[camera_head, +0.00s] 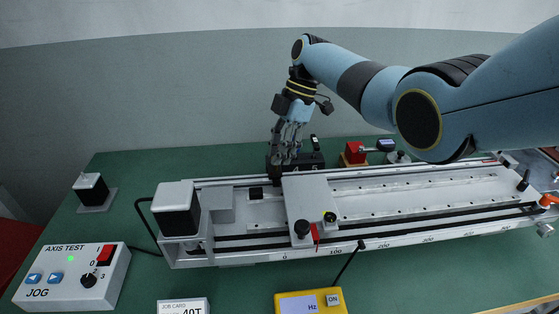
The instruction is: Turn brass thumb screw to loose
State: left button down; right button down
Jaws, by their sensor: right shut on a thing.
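My right gripper (279,172) reaches down from above to the back edge of the linear axis, just behind the left end of the silver carriage plate (311,197). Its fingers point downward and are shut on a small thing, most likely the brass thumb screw. The fingers hide it, so I cannot make out its brass colour or how far it is turned. My left gripper is not in view.
The motor (176,208) is at the axis's left end. The jog box (72,276), a yellow meter (312,301) and a job card (184,306) lie in front.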

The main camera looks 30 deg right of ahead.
jog(key=shift+f+n+g+b, duration=0.1)
jog(key=shift+n+g+b, duration=0.4)
jog(key=shift+n+b, duration=0.7)
jog(key=c, duration=1.2)
grip_release()
jog(key=shift+w, duration=0.1)
jog(key=shift+o, duration=0.2)
jog(key=shift+r, duration=0.25)
jog(key=v, duration=1.1)
jog(key=shift+r, duration=0.35)
